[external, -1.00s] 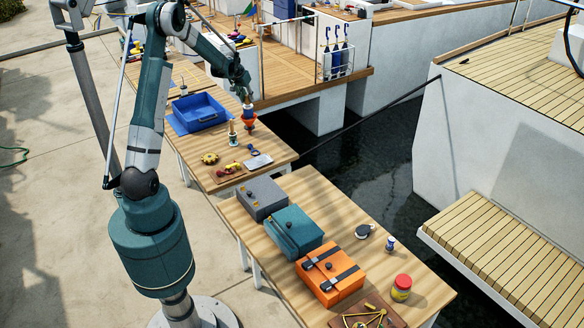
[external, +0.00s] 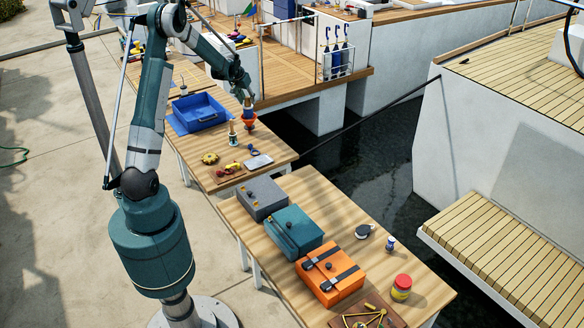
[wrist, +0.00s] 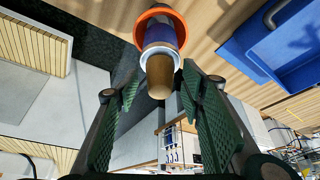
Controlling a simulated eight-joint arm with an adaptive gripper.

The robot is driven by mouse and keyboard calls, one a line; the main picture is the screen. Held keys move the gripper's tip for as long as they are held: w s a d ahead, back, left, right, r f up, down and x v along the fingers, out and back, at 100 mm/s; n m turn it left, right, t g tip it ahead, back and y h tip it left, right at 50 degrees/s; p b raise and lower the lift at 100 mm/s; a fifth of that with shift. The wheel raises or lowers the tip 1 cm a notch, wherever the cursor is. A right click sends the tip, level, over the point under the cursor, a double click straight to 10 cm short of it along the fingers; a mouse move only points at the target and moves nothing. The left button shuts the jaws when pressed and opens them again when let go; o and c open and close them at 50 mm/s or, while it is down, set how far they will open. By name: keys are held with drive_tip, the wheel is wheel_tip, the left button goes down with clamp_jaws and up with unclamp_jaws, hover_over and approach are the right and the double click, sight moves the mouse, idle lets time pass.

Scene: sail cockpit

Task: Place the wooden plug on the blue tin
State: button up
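In the wrist view the wooden plug (wrist: 160,72), a tan cylinder, stands at the white-rimmed mouth of the blue tin (wrist: 163,36). The tin sits in an orange cone-like holder (wrist: 148,15). My gripper (wrist: 161,80) is open, with a green ridged pad on each side. Gaps show between the plug and both pads. In the external view my gripper (external: 247,96) points down right over the blue tin (external: 248,113) on the far table. The plug is too small there to make out clearly.
A bottle-like item (external: 232,134) stands close to the tin, toward the front. A blue tray (external: 199,112) lies to its left. Small items lie in front. Grey, teal and orange boxes (external: 292,232) stand on the nearer table. Water lies beyond the table's right edge.

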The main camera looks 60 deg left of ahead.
drive_tip(key=shift+r, duration=0.1)
drive_tip(key=v, duration=1.2)
idle(0.9)
drive_tip(key=s+d+r+m+t, duration=0.1)
drive_tip(key=s+d+r, duration=0.3)
drive_tip(key=d, duration=0.8)
drive_tip(key=s+d+r+m, duration=0.1)
drive_tip(key=s+d+r, duration=0.1)
drive_tip(key=d+r, duration=0.65)
drive_tip(key=s+d+r+m+t, duration=0.1)
drive_tip(key=s+d+r, duration=0.15)
drive_tip(key=d, duration=1.15)
drive_tip(key=s+d+f+m+h, duration=0.1)
drive_tip(key=s+d+f, duration=0.1)
drive_tip(key=s+d, duration=0.9)
drive_tip(key=s+d+f+m+t+h, duration=0.1)
drive_tip(key=s+d+f+m, duration=0.1)
drive_tip(key=s+d, duration=0.9)
drive_tip(key=shift+s+d+f+h, duration=0.2)
drive_tip(key=shift+s+d+h, duration=0.15)
drive_tip(key=shift+d, duration=0.55)
